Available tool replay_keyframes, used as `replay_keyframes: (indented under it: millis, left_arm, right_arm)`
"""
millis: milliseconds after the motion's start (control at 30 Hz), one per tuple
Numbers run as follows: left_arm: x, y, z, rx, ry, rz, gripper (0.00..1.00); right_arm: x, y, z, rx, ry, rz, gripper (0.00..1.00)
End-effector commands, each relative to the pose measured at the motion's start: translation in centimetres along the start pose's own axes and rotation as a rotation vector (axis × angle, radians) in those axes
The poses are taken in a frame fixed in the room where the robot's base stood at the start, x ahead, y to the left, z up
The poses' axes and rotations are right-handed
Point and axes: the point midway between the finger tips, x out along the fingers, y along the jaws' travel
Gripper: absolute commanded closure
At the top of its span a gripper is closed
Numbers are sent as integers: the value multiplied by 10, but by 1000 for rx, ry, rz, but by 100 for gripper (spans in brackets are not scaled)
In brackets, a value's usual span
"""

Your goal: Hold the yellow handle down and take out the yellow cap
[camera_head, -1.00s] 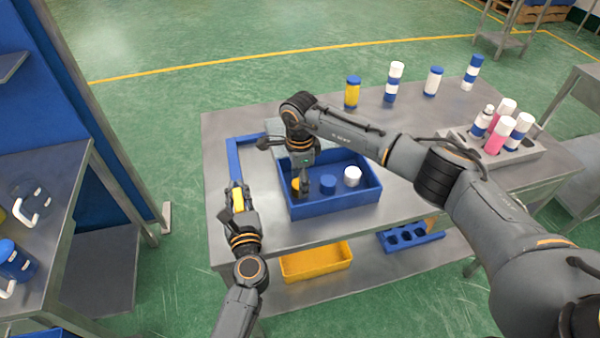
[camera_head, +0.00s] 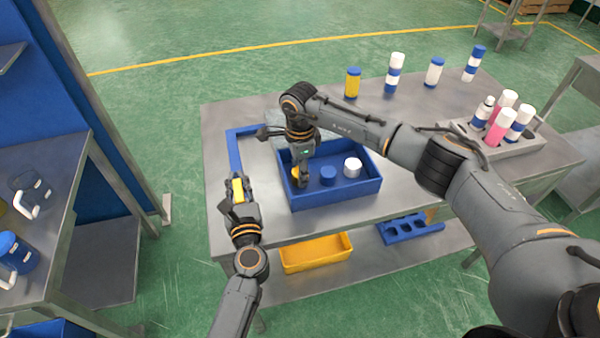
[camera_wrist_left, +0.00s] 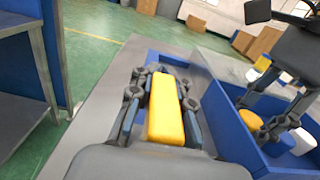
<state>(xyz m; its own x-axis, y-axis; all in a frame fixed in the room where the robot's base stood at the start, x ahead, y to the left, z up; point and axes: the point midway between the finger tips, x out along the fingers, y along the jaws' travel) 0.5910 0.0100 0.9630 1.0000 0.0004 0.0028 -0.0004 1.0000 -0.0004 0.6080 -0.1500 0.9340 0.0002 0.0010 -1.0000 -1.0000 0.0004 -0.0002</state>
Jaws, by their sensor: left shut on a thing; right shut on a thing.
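The yellow handle (camera_head: 237,190) is at the left end of the table. My left gripper (camera_head: 238,184) is shut on it; the left wrist view shows the yellow block (camera_wrist_left: 165,108) between both fingers. The yellow cap (camera_head: 295,172) is at the left of the blue tray (camera_head: 337,201). My right gripper (camera_head: 301,180) points down into the tray, shut on the cap and partly hiding it. The cap also shows in the left wrist view (camera_wrist_left: 250,120), low in the tray beside the right gripper's fingers.
A blue cap (camera_head: 328,176) and a white cap (camera_head: 352,167) are in the tray, right of my right gripper. A yellow can (camera_head: 352,83) and several bottles stand farther back. A grey holder (camera_head: 508,150) with bottles is at the right. The table's middle right is clear.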

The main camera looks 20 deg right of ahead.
Motion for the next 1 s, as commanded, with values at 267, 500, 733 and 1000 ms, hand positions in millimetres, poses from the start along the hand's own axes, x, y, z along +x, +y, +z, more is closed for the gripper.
replay_keyframes:
  millis: [267, 500, 733, 1000]
  left_arm:
    - [-3, 0, -9, 3, 16, -1, 100]
    - [-3, 0, -9, 3, 16, -1, 100]
    - [-3, 0, -10, 3, 16, -1, 100]
    - [-3, 0, -9, 3, 16, -1, 100]
  right_arm:
    - [-29, 0, 0, -1, 0, -2, 76]
    - [-53, 0, 0, -1, 1, -2, 76]
    - [-74, 0, 0, 0, 1, -1, 76]
    - [-79, 0, 0, 0, 1, 0, 76]
